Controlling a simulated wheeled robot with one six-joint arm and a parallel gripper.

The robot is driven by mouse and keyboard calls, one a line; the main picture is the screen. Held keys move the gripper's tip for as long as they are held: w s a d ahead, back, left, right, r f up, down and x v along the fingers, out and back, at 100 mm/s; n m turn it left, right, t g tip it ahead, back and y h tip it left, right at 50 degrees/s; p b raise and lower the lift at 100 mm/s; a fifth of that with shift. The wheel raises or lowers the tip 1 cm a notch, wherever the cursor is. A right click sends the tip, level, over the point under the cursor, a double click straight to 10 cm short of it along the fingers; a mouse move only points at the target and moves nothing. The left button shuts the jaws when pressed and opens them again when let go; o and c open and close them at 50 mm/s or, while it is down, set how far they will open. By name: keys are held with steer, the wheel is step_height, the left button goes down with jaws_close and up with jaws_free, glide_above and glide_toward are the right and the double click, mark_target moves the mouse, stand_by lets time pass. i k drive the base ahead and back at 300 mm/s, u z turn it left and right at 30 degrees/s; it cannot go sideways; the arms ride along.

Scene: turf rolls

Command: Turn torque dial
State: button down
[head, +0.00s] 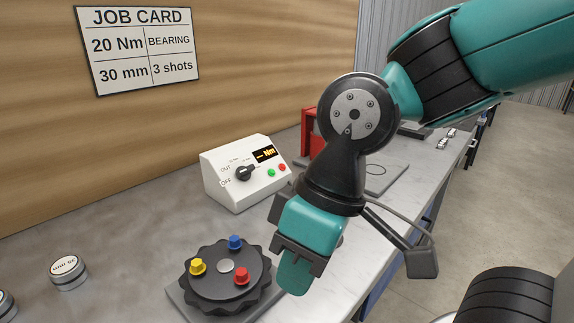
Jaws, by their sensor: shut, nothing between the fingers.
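The torque dial is a black knob (245,173) on the sloped front of a white control box (222,192). Marks including "OFF" and "OUT" show around the knob, and its exact setting is too small to read. The box's display (266,154) reads "--Nm" in orange. A green button (271,173) and a red button (282,167) sit at its right. My gripper (294,278) points down in front of and to the right of the box, apart from the knob. It is shut and empty, and its fingertips are seen mostly from behind.
A black round turntable (222,293) with yellow, blue and red pegs stands left of my gripper. A job card (138,50) on the wall reads 20 Nm, bearing, 30 mm, 3 shots. Silver cans (69,271) stand at left. A red device (308,128) is behind my arm.

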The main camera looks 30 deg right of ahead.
mark_target(243, 173)
steer(key=z, duration=1.65)
steer(key=k, duration=0.95)
steer(key=u, duration=1.6)
steer(key=i, duration=0.5)
